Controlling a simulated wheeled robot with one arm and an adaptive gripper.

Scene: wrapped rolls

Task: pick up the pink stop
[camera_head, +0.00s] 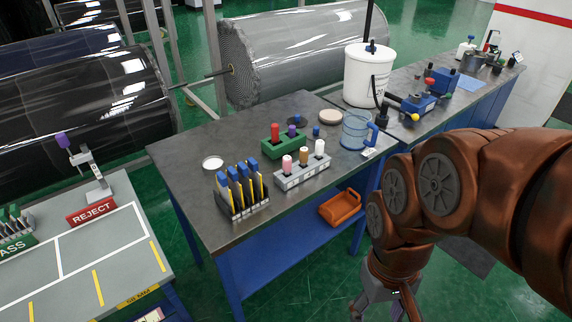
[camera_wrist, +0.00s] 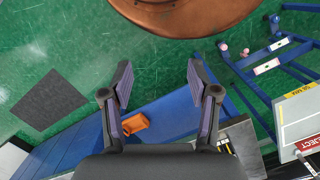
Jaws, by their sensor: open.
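The pink stop (camera_head: 287,163) is a small pink peg standing upright in the left end of a light grey block (camera_head: 303,178) on the dark workbench. A tan peg (camera_head: 303,156) and a white peg (camera_head: 319,148) stand in the same block. My gripper (camera_head: 388,305) hangs low at the front right of the bench, well apart from the stop. In the wrist view my gripper (camera_wrist: 160,76) has its fingers spread wide with nothing between them. I cannot make out the pink stop in the wrist view.
A green block (camera_head: 284,146) with a red peg stands behind the grey one. A rack (camera_head: 240,200) of blue-topped tools stands front left. A clear blue jug (camera_head: 355,132) and white bucket (camera_head: 366,78) stand right. An orange bin (camera_head: 340,207) lies lower down.

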